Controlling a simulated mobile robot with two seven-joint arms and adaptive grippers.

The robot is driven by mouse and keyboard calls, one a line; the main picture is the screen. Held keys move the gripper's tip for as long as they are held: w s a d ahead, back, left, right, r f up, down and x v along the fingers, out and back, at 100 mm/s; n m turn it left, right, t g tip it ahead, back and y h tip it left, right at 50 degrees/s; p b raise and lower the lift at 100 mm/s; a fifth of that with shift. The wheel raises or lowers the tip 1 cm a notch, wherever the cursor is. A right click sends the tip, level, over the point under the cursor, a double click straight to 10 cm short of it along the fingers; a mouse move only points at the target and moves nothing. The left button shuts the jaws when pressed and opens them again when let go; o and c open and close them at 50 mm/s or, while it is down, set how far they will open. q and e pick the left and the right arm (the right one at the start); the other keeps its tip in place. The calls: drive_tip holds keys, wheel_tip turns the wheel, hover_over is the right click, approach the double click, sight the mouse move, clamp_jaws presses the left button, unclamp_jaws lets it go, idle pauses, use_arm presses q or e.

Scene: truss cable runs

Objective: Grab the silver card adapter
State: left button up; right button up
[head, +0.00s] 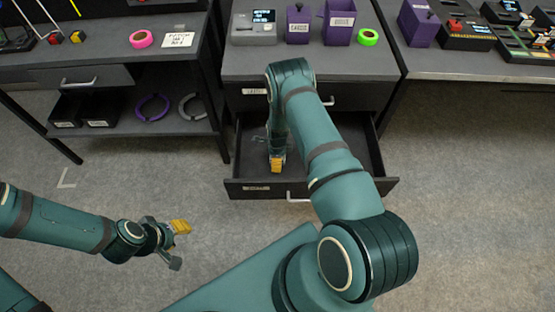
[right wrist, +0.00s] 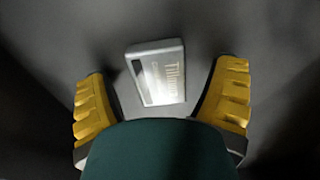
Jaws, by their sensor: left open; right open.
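The silver card adapter (right wrist: 157,76) is a flat, pale grey box with lettering on its face. It lies on a dark surface in the right wrist view. My right gripper (right wrist: 165,105) is open, with one yellow finger to each side of the adapter and a gap on both sides. In the head view my right gripper (head: 277,163) reaches down into the open drawer (head: 345,182); the adapter is hidden or too small to make out there. My left gripper (head: 178,243) is open and empty above the floor at the lower left.
The drawer's front panel and side walls surround my right gripper. Above it, the cabinet top (head: 275,67) holds purple bins (head: 340,23), a grey device (head: 254,26) and a green tape roll (head: 368,37). A shelf desk (head: 125,57) stands left. The floor between is clear.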

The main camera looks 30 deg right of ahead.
drive_tip(key=c, duration=1.3)
